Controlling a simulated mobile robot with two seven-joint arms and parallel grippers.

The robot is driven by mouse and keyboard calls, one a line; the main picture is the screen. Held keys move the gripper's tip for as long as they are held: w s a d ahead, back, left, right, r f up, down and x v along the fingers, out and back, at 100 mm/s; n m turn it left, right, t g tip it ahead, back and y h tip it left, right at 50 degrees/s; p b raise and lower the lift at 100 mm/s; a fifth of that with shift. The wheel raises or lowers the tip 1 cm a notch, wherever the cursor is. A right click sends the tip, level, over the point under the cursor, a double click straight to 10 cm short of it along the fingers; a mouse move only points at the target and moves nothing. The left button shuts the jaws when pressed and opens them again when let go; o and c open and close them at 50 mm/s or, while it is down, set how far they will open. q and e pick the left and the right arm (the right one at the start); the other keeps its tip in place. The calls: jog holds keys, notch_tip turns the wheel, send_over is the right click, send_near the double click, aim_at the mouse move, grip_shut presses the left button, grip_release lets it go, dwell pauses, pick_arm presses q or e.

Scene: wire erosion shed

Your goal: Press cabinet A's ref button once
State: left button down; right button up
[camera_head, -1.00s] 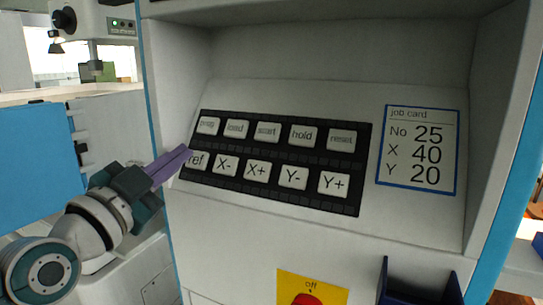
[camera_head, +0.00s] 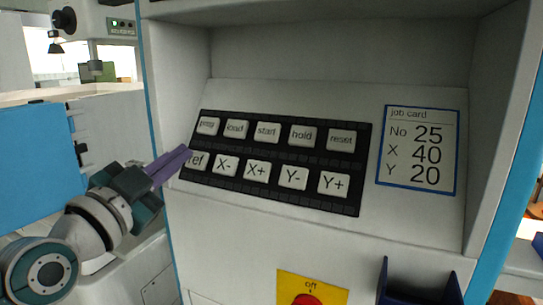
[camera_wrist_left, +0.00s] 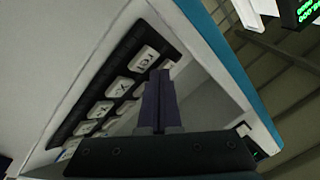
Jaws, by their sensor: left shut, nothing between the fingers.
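The ref button (camera_head: 199,160) is a pale key at the left end of the lower row on the black key panel (camera_head: 280,158) of the cabinet. My left gripper (camera_head: 187,151) is shut and empty, its purple fingertips at the ref button's upper left and hiding part of it. In the left wrist view the ref button (camera_wrist_left: 144,59) shows beyond and left of the shut fingertips (camera_wrist_left: 158,75). I cannot tell whether the tips touch it. My right gripper is not in view.
Prog, load, start, hold and reset keys (camera_head: 341,139) form the upper row; X-, X+, Y- and Y+ keys (camera_head: 333,183) continue the lower one. A job card (camera_head: 417,150) is on the right. A red knob on a yellow plate (camera_head: 312,288) and a dark blue holder (camera_head: 420,284) are below.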

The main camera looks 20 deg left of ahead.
pick_arm(q)
jog(key=shift+f, duration=0.1)
jog(key=shift+w+f+b, duration=0.15)
jog(key=shift+w+b, duration=0.15)
jog(key=shift+w, duration=0.05)
jog(key=shift+w+f+b, duration=0.25)
jog(key=shift+w+b, duration=0.05)
jog(key=shift+b, duration=0.05)
dwell(0.8)
dwell(0.3)
jog(key=shift+s+r+p, duration=0.5)
jog(key=shift+s+p, duration=0.15)
jog(key=shift+p, duration=0.35)
jog(key=s+r+p, duration=0.1)
jog(key=s+p, duration=0.1)
jog(key=s+r+p, duration=0.2)
jog(key=p, duration=0.1)
jog(key=shift+a, duration=0.15)
